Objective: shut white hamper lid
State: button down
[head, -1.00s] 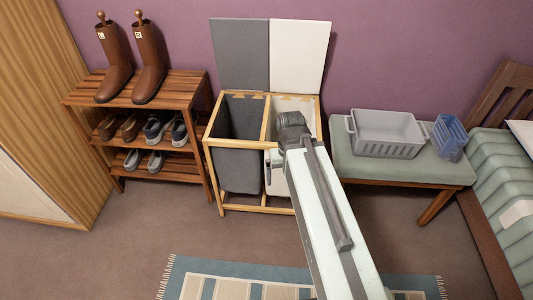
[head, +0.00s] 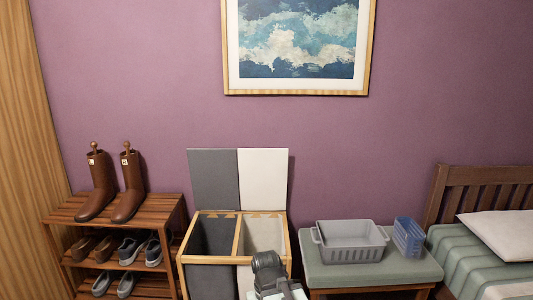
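The white hamper lid (head: 263,178) stands upright against the wall, beside the upright grey lid (head: 213,178). Both rise from the back of the wooden-framed hamper (head: 208,260). Below the white lid is the open compartment with a pale liner (head: 264,232). The left compartment has a dark grey liner (head: 212,235) and is also open. The dark end of my arm, with my gripper (head: 268,262), is at the front of the white compartment, low in the head view and apart from the lid. Its fingertips cannot be made out.
A wooden shoe rack (head: 158,208) with brown boots (head: 129,190) and shoes stands left of the hamper. A bench (head: 330,275) with a grey basket (head: 350,240) and a blue basket (head: 408,236) stands right. A framed picture (head: 298,45) hangs above.

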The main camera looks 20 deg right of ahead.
aim_at(263, 172)
jog(key=u, duration=0.4)
jog(key=i, duration=1.1)
jog(key=u, duration=0.45)
